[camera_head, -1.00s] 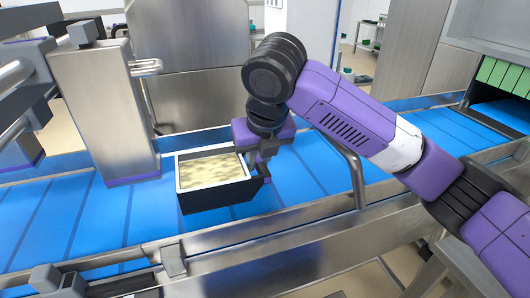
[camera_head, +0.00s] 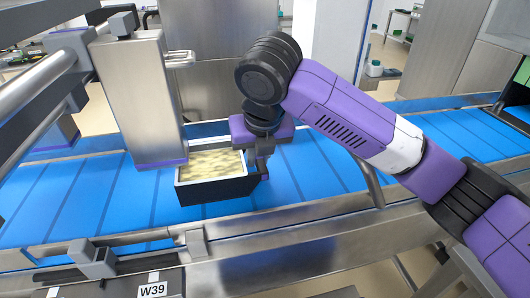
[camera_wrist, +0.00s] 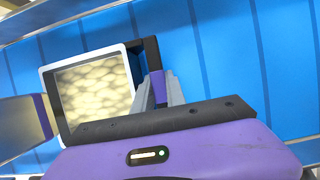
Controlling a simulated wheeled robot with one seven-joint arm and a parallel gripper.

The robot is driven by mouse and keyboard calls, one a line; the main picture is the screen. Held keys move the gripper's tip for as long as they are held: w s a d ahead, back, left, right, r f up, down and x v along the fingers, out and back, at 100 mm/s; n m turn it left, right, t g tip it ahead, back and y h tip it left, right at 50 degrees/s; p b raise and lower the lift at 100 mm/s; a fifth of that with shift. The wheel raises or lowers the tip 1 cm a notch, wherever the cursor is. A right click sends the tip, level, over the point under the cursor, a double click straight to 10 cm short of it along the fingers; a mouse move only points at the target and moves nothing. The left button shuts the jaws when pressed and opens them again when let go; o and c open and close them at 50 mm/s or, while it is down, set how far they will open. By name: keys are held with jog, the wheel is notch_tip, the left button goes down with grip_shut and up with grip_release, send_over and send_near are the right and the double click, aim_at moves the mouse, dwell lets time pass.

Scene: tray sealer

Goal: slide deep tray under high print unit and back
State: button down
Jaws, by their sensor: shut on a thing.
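The deep tray (camera_head: 215,190) is black with a pale rim and cream-coloured contents, standing on the blue belt. It also shows in the wrist view (camera_wrist: 66,62). My gripper (camera_head: 262,168) is shut on the tray's right side, on a dark handle-like part (camera_wrist: 153,53). A tall steel print unit (camera_head: 140,90) with a purple lower edge stands just left of the tray.
Another purple-edged unit (camera_head: 62,132) stands further left, beside steel pipes (camera_head: 30,80). A steel rail (camera_head: 290,222) runs along the belt's near side, with a label W39 (camera_head: 152,290) below. The belt (camera_head: 440,135) is clear to the right.

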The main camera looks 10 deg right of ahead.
aim_at(231, 159)
jog(key=shift+s+a+f+p, duration=0.15)
jog(key=shift+a+p, duration=0.3)
jog(key=shift+a, duration=1.05)
jog(key=shift+a+f+p, duration=0.2)
jog(key=shift+a+p, duration=0.2)
jog(key=shift+a, duration=1.05)
jog(key=shift+r+p, duration=0.15)
jog(key=shift+p, duration=0.35)
jog(key=shift+w+d+r+p, duration=0.1)
jog(key=shift+d+r+p, duration=0.1)
jog(key=shift+d, duration=1.65)
jog(key=shift+w+d+r+p, duration=0.1)
jog(key=shift+d+p, duration=0.05)
jog(key=shift+d, duration=1.65)
jog(key=shift+d+r, duration=0.1)
jog(key=shift+d, duration=4.55)
jog(key=shift+p, duration=0.35)
jog(key=c, duration=1.3)
grip_release()
